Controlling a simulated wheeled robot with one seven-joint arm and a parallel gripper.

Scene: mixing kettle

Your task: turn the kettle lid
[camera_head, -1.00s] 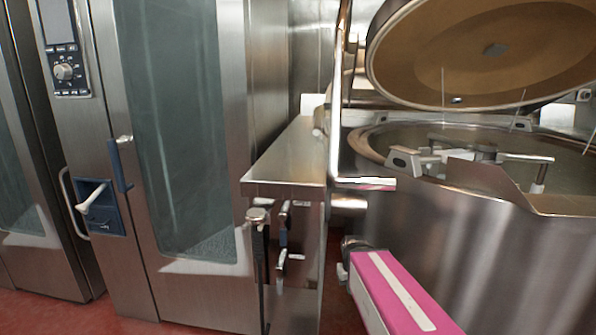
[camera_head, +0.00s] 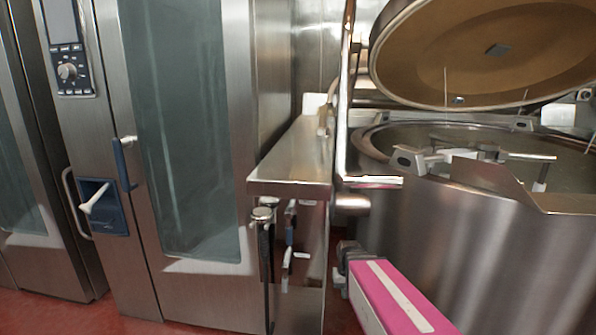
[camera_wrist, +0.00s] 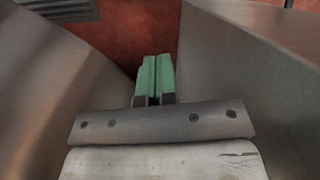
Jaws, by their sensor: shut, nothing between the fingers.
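The kettle lid (camera_head: 430,50) stands raised and tilted above the kettle (camera_head: 450,240), with its tan underside facing out. The open kettle shows a mixing arm (camera_head: 440,158) inside. In the head view my pink arm is low beside the kettle, and the gripper itself is hard to make out, well below the lid.
A steel counter (camera_head: 295,155) stands left of the kettle, with hoses and taps (camera_head: 275,225) on its front. A tall oven (camera_head: 180,130) with a glass door is further left. Red floor (camera_head: 100,315) is clear at the lower left. The gap between counter and kettle is narrow.

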